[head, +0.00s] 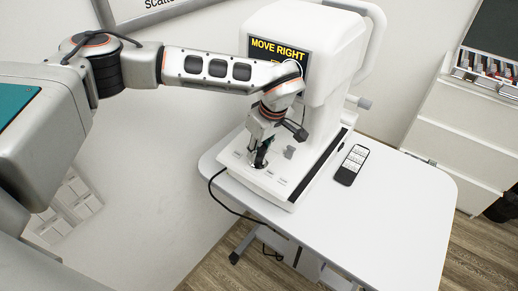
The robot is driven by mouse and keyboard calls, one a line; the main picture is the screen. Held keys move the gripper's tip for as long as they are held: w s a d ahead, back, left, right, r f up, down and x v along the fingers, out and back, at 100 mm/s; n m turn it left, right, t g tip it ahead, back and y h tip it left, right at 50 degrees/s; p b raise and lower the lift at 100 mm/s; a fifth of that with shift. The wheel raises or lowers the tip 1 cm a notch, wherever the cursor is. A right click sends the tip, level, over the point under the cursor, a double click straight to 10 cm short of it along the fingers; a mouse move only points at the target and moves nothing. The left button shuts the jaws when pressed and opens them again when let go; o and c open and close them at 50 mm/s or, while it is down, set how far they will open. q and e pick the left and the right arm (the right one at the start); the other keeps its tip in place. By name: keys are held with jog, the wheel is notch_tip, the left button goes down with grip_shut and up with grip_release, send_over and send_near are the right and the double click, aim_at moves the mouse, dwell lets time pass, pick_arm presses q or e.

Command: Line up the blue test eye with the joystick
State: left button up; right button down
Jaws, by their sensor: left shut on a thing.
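The white eye-test machine (335,40) stands on a white table, its dark screen (262,47) reading "MOVE RIGHT" in yellow. My arm covers the lower part of the screen, so anything under the text is mostly hidden. My left gripper (262,150) reaches down over the machine's base and is shut on the joystick (260,161), of which only a dark lower part shows. The blue test eye is not visible in this view. My right gripper is not in view.
A black remote-like panel (351,165) lies on the white table (405,205), right of the machine. The table's right part is clear. A black cable (228,208) hangs over the left edge. White drawers (445,130) stand at the right, with a tray of small items on top.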

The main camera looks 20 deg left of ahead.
pick_arm(q)
jog(key=shift+d, duration=0.35)
jog(key=shift+w+d, duration=0.1)
jog(key=shift+d, duration=0.7)
jog(key=shift+w+d, duration=0.1)
jog(key=shift+d, duration=0.15)
jog(key=o, duration=1.2)
jog(key=v, duration=1.2)
jog(key=shift+a, duration=0.15)
